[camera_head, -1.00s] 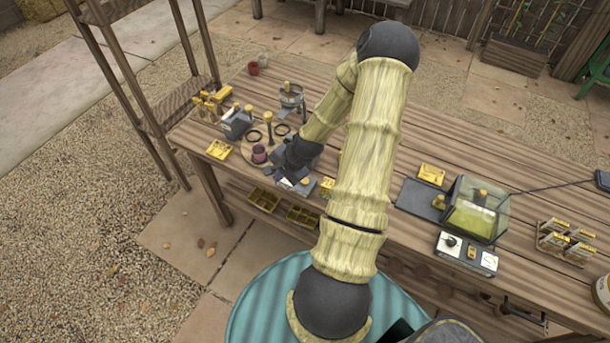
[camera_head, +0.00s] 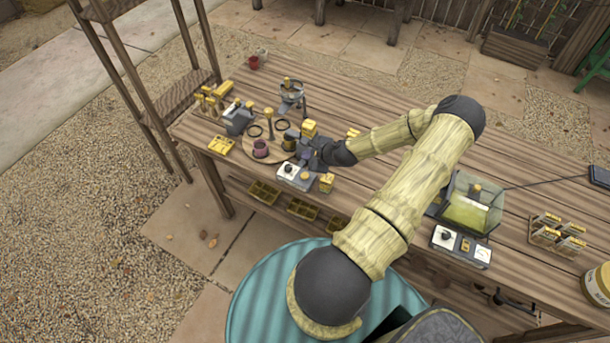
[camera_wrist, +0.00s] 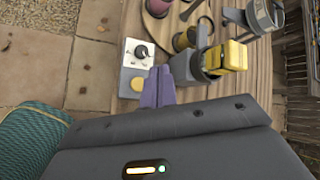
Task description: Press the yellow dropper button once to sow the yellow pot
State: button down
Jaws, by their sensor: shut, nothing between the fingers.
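A small control box (camera_head: 293,178) with a dial on a white plate stands at the table's front edge. It also shows in the wrist view (camera_wrist: 128,60), with a round yellow button (camera_wrist: 137,84) on its grey part. My gripper (camera_wrist: 156,84) is shut and empty; in the wrist view its purple fingers appear just right of that button. I cannot tell their height above it. In the head view my gripper (camera_head: 296,148) is beside the round wooden board (camera_head: 250,153). A dark purple pot (camera_head: 260,149) and an olive-yellow pot (camera_head: 288,143) stand there, the latter partly hidden.
A yellow block (camera_head: 309,128) stands close behind my gripper, also in the wrist view (camera_wrist: 236,56). A smaller yellow block (camera_head: 326,182) is right of the control box. A clear-walled bin (camera_head: 470,208) and another control box (camera_head: 460,246) stand farther right. The table between is mostly clear.

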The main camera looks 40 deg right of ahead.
aim_at(307, 177)
jog(key=shift+f+b, duration=2.9)
jog(key=shift+f, duration=1.3)
jog(key=shift+f, duration=0.1)
jog(key=shift+f+b, duration=0.3)
jog(key=shift+f+b, duration=0.45)
jog(key=shift+f, duration=0.1)
jog(key=shift+r, duration=0.15)
jog(key=shift+r+p, duration=0.7)
jog(key=shift+r, duration=0.15)
jog(key=shift+r, duration=0.1)
jog(key=shift+r+p, duration=1.8)
jog(key=shift+r, duration=0.6)
